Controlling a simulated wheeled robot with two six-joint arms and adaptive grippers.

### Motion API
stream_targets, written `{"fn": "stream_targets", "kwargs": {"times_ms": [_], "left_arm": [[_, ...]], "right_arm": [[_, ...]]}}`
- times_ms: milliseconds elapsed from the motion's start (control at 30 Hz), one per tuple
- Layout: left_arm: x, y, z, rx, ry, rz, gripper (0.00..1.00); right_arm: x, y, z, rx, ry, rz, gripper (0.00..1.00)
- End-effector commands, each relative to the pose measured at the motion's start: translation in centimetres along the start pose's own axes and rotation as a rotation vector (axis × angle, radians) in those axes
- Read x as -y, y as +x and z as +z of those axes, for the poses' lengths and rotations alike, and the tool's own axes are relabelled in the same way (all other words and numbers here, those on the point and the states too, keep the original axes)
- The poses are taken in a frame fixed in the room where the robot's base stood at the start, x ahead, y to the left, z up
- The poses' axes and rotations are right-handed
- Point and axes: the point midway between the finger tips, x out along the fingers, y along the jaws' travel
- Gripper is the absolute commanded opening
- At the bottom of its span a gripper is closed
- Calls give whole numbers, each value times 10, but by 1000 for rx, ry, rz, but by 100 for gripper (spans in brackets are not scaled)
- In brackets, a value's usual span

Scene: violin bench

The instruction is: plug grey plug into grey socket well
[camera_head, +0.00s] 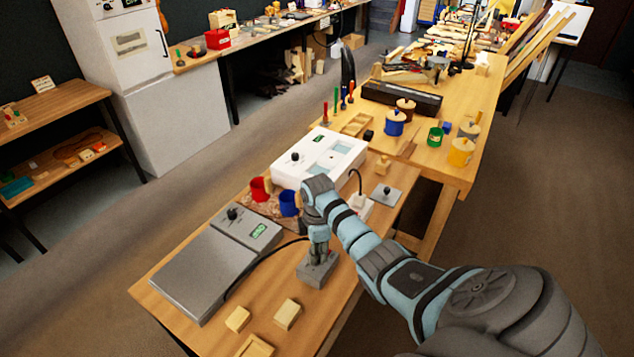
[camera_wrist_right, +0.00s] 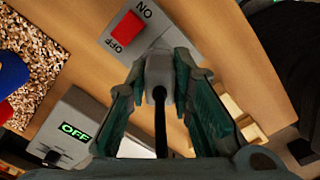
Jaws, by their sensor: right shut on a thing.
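My right gripper (camera_head: 318,238) is over the grey socket block (camera_head: 317,270) on the near bench, pointing down. In the right wrist view the right gripper (camera_wrist_right: 160,95) is shut on the grey plug (camera_wrist_right: 158,68), with its black cable (camera_wrist_right: 160,125) trailing back between the fingers. The plug's front end meets the view of the grey socket block (camera_wrist_right: 150,33), which has a red switch marked ON and OFF. The well is hidden behind the plug, so I cannot tell whether the plug is in it. My left gripper is not in view.
A grey device (camera_head: 205,270) with a flat plate and an OFF display (camera_wrist_right: 75,130) stands left of the block. Red (camera_head: 260,189) and blue (camera_head: 289,203) mugs, a white box (camera_head: 318,158) and a white socket (camera_head: 357,207) stand behind. Wooden blocks (camera_head: 288,314) lie in front.

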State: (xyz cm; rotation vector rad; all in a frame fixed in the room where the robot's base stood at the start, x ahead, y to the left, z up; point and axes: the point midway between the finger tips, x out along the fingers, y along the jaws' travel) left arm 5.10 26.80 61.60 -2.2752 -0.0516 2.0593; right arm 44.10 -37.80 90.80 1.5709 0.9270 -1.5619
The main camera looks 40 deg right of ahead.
Motion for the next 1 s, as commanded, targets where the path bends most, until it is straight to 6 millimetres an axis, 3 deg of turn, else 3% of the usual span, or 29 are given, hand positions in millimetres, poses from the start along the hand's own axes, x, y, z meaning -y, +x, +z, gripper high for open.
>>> {"fn": "stream_targets", "kwargs": {"times_ms": [1000], "left_arm": [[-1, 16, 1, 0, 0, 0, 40]], "right_arm": [[0, 22, 0, 0, 0, 0, 0]]}}
